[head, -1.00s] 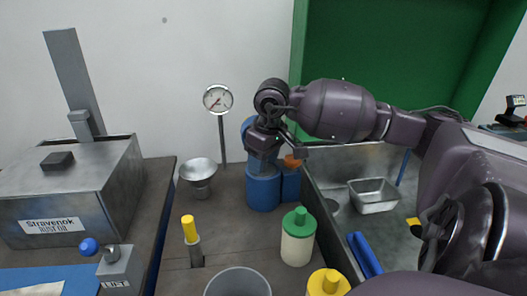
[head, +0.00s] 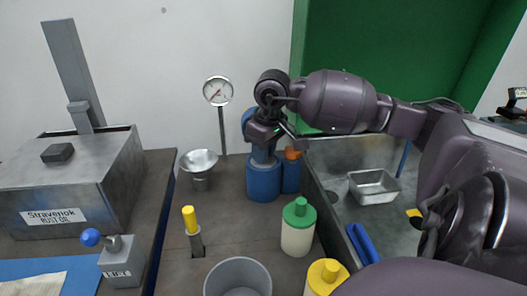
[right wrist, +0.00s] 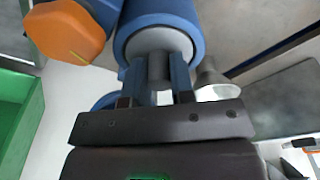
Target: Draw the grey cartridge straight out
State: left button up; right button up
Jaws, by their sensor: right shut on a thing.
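The grey cartridge (right wrist: 158,70) shows in the right wrist view as a round grey body with a narrower stub, inside the round mouth of a blue housing (right wrist: 194,22). My right gripper (right wrist: 155,84) is shut on the stub, one blue finger on each side. In the head view the blue housing (head: 263,182) stands on the bench, and my right gripper (head: 263,145) is directly above it, pointing down. My left gripper is not in view.
An orange knob (head: 292,153) on a smaller blue cylinder stands close on the right. A gauge (head: 218,91) and a metal bowl (head: 199,161) are to the left. A green-capped jar (head: 298,227) is in front. A sink (head: 330,155) lies to the right.

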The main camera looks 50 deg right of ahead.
jog(key=shift+r+p, duration=0.3)
jog(key=shift+r, duration=3.1)
jog(key=shift+r+p, duration=0.45)
jog(key=shift+r, duration=1.4)
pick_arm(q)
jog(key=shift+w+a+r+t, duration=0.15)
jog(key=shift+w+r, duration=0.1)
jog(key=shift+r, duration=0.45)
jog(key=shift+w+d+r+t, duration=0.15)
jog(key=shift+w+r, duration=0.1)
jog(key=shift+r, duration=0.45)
pick_arm(e)
jog(key=shift+r, duration=1.2)
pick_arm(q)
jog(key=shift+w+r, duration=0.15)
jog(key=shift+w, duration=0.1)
